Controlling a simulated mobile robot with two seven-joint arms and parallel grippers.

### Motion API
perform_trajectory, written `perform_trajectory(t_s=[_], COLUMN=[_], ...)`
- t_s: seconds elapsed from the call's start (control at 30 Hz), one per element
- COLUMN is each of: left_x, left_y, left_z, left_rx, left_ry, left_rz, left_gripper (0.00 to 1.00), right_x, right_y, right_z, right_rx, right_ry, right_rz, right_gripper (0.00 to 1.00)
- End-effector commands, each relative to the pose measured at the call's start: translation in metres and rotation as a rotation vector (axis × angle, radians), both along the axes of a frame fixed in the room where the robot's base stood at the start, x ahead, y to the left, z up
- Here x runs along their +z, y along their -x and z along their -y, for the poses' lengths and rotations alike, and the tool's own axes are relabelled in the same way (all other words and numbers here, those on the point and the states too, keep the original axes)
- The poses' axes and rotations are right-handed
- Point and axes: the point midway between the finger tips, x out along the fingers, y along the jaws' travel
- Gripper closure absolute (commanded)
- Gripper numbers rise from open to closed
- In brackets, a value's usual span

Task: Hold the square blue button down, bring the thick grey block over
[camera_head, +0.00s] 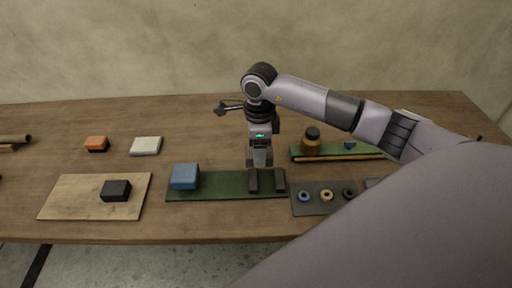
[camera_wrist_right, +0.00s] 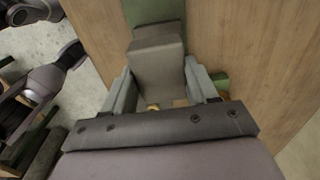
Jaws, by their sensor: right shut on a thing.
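A square blue block with rounded edges (camera_head: 185,176), matching the task's blue button, sits at the left part of a green mat (camera_head: 215,190). My right gripper (camera_head: 260,165) points down over the mat, to the right of the blue block. It is shut on a grey block (camera_wrist_right: 158,60), seen between its fingers in the right wrist view. In the head view a dark grey block (camera_head: 253,182) stands directly under the fingertips, and another (camera_head: 280,181) stands just right of it. Nothing touches the blue block. My left gripper is not seen.
A wooden board (camera_head: 70,200) with a black block (camera_head: 116,190) lies at the left. Orange (camera_head: 97,143) and white (camera_head: 146,146) blocks lie behind. A grey tray with rings (camera_head: 316,205) is right of the mat. A brown jar (camera_head: 311,143) stands behind on a green strip.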

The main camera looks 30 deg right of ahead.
Motion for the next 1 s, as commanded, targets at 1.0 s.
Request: perform_trajectory(t_s=[1.0], left_x=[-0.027], left_y=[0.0], left_z=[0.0], left_rx=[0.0], left_ry=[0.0], left_rz=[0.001], left_gripper=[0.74], right_x=[-0.054], right_y=[0.0], right_z=[0.0], right_rx=[0.002], right_ry=[-0.001], right_rz=[0.001], right_gripper=[0.77])
